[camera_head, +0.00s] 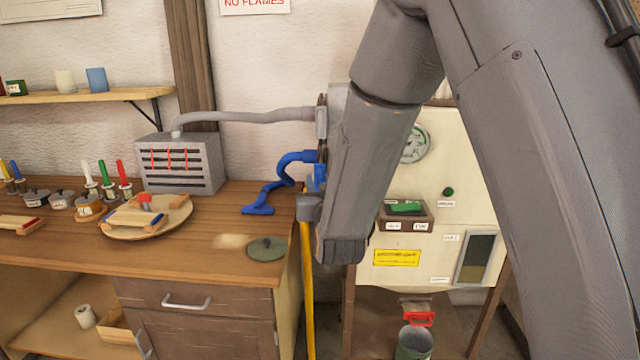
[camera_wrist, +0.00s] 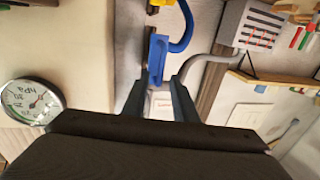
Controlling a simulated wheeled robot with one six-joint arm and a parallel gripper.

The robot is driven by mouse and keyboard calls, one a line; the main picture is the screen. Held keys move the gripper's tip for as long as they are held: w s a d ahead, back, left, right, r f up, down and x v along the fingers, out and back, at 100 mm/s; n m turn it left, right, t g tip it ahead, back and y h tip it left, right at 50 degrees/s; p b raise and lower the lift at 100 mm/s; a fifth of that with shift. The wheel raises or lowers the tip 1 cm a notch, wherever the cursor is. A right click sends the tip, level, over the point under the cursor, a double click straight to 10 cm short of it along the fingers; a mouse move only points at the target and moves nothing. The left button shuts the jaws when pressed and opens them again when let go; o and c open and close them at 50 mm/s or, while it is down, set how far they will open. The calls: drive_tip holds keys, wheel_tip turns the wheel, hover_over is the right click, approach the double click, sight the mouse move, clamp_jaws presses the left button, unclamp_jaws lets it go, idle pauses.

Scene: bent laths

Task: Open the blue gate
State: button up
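The blue gate (camera_wrist: 157,58) is a narrow upright blue piece in the wrist view, beside a curved blue hose (camera_wrist: 184,30). In the head view, part of the blue gate (camera_head: 319,177) shows at the edge of the pale cabinet, left of my forearm. My gripper (camera_wrist: 159,88) is open, with one finger on each side of the gate's near end. Small gaps seem to show between the fingers and the gate; I cannot tell if either touches. In the head view my arm hides most of the gripper and part of the gate.
The pale cabinet (camera_head: 450,180) with a gauge (camera_head: 415,145) stands right of the gate. The wooden workbench (camera_head: 215,200) on the left holds a grey vented box (camera_head: 181,163) with a grey hose, plus tools. A yellow pole (camera_head: 307,290) stands below the gate.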

drive_tip(key=s+d+b, duration=0.1)
drive_tip(key=s+b, duration=0.1)
drive_tip(key=s, duration=0.5)
drive_tip(key=shift+s, duration=0.15)
drive_tip(key=shift+d, duration=0.1)
drive_tip(key=s+d+f+g+h, duration=0.1)
drive_tip(key=s+d+f+g, duration=0.3)
drive_tip(key=d+f+g, duration=0.6)
drive_tip(key=s+d+f+m+g+h, duration=0.1)
drive_tip(key=s+d+f+g, duration=0.2)
drive_tip(key=s, duration=0.6)
drive_tip(key=s+d+f+g, duration=0.2)
drive_tip(key=s+d+g, duration=0.1)
drive_tip(key=s+d, duration=0.4)
drive_tip(key=shift+s+f+m+h, duration=0.4)
drive_tip(key=shift+s, duration=0.8)
